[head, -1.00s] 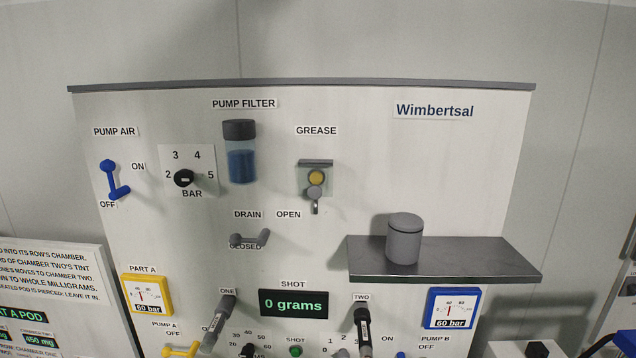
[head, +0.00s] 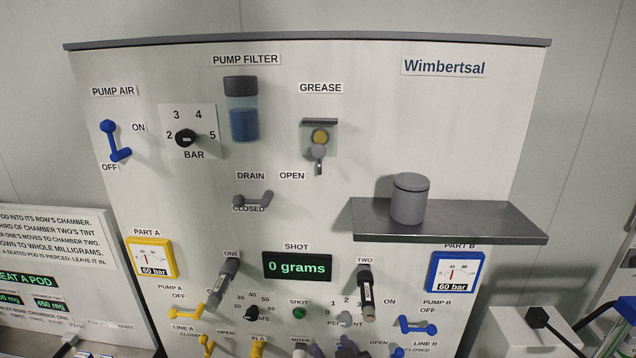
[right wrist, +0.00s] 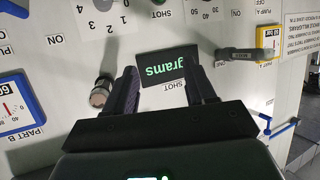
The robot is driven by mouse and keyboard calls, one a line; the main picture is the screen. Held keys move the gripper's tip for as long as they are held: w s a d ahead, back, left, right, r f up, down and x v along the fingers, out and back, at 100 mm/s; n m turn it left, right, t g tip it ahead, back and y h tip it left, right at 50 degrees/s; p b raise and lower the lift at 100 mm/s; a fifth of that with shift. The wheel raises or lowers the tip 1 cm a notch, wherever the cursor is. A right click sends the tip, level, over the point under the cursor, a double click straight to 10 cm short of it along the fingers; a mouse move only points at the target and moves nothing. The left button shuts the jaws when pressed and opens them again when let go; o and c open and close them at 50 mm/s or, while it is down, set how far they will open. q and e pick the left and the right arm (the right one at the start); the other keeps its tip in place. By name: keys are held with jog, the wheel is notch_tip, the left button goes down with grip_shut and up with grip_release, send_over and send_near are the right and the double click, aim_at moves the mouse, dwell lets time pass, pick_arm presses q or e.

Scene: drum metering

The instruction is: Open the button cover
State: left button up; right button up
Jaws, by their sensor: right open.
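The clear button cover (head: 319,137) sits under the GREASE label on the upper panel, below a dark hinge strip. A yellow round button (head: 320,136) shows through it, and a grey knob with a short stem hangs at its lower edge. The cover looks shut against the panel. My right gripper (head: 333,349) shows only in part at the bottom edge of the head view, well below the cover. In the right wrist view my right gripper (right wrist: 162,68) is open and empty, its fingers on either side of the shot display. The cover is outside that view. My left gripper is not in view.
A metal shelf (head: 460,219) with a grey lidded canister (head: 410,198) juts out right of and below the cover. Handles ONE (head: 224,281) and TWO (head: 366,292) stick out beside the shot display (head: 297,266). The panel around the cover is mostly clear.

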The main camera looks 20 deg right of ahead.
jog(key=w+a+r+m+t+h+b, duration=0.1)
jog(key=w+r+t, duration=0.15)
jog(key=r, duration=0.55)
jog(key=w+a+r+m+t+h, duration=0.15)
jog(key=w+r, duration=0.25)
jog(key=r, duration=0.5)
jog(key=m+t+h, duration=0.2)
jog(key=t+h, duration=0.1)
jog(key=h, duration=0.3)
send_near(319, 152)
jog(key=p+x, duration=0.3)
jog(key=x, duration=0.4)
jog(key=shift+r, duration=0.15)
jog(key=shift+w+d+r+y+p, duration=0.1)
jog(key=shift+w+d+y+p, duration=0.15)
jog(key=shift+w+p, duration=0.25)
jog(key=c, duration=1)
grip_shut()
